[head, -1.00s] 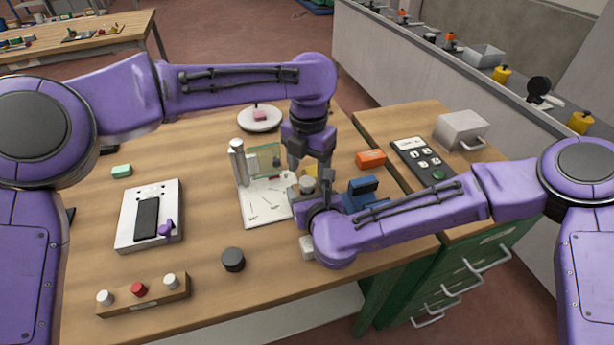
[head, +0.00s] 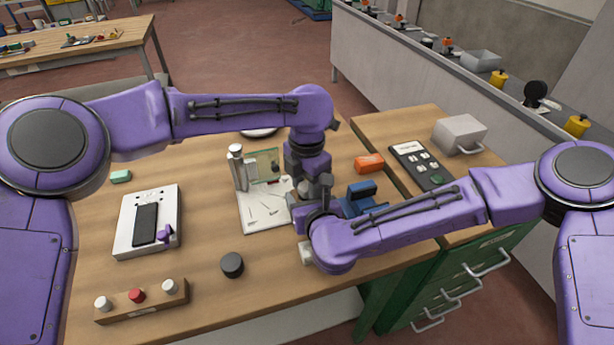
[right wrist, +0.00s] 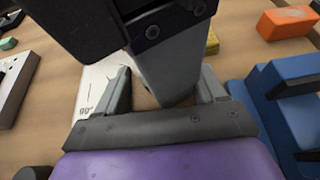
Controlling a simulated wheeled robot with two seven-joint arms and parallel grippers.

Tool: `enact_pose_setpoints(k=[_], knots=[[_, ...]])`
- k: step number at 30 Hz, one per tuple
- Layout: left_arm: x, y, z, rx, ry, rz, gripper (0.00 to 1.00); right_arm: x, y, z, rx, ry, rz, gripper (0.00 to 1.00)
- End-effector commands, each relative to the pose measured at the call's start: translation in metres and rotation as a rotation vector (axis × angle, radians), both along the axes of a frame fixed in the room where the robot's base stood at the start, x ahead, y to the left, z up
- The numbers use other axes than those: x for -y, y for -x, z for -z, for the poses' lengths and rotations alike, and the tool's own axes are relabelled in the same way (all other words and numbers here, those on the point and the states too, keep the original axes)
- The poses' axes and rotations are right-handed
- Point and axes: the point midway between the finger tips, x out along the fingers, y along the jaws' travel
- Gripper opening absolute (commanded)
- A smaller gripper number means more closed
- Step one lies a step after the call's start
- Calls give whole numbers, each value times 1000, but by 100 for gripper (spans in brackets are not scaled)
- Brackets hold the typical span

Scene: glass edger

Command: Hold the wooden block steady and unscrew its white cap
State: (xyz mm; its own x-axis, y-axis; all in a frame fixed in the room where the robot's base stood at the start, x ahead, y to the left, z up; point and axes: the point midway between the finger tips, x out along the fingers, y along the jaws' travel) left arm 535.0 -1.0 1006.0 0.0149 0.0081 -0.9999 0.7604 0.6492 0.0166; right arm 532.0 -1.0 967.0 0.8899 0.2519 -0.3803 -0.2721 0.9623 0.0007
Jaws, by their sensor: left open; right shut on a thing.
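My left gripper (head: 306,193) points down at the work spot by the white sheet, its open jaws low over that spot. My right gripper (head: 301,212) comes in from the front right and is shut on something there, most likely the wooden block. In the right wrist view, the right gripper (right wrist: 163,85) has a finger on each side of a tan patch, which I cannot tell from the tabletop. The left gripper's dark body and grey finger (right wrist: 165,65) fill the space above it. The white cap is hidden behind the grippers.
A white sheet (head: 262,213) with a metal post and glass pane stands left of the grippers. A blue fixture (head: 362,195) and orange block (head: 369,163) are to the right. A black knob (head: 232,264) and a button bar (head: 143,301) lie in front.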

Motion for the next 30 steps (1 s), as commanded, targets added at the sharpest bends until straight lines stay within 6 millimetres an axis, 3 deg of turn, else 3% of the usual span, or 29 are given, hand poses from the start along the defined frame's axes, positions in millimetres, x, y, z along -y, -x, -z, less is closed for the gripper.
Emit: enact_pose_setpoints(k=[4,8,9,13,19,26,27,29,30], knots=[[0,0,1,0,0,-1,49,0,3,7,-13,5,-3,0],[0,0,1,0,0,-1,7,0,3,7,-13,5,-3,0],[0,0,1,0,0,-1,2,0,3,7,-13,5,-3,0],[0,0,0,0,0,-18,2,0,3,7,-13,5,-3,0],[0,1,0,2,3,-279,2,0,3,7,-13,5,-3,0],[1,1,0,0,6,-293,2,0,3,7,-13,5,-3,0],[1,1,0,0,6,-292,45,0,3,7,-13,5,-3,0],[1,1,0,0,6,-292,64,0,3,7,-13,6,-3,0],[1,1,0,0,6,-291,64,0,3,7,-13,6,-3,0]])
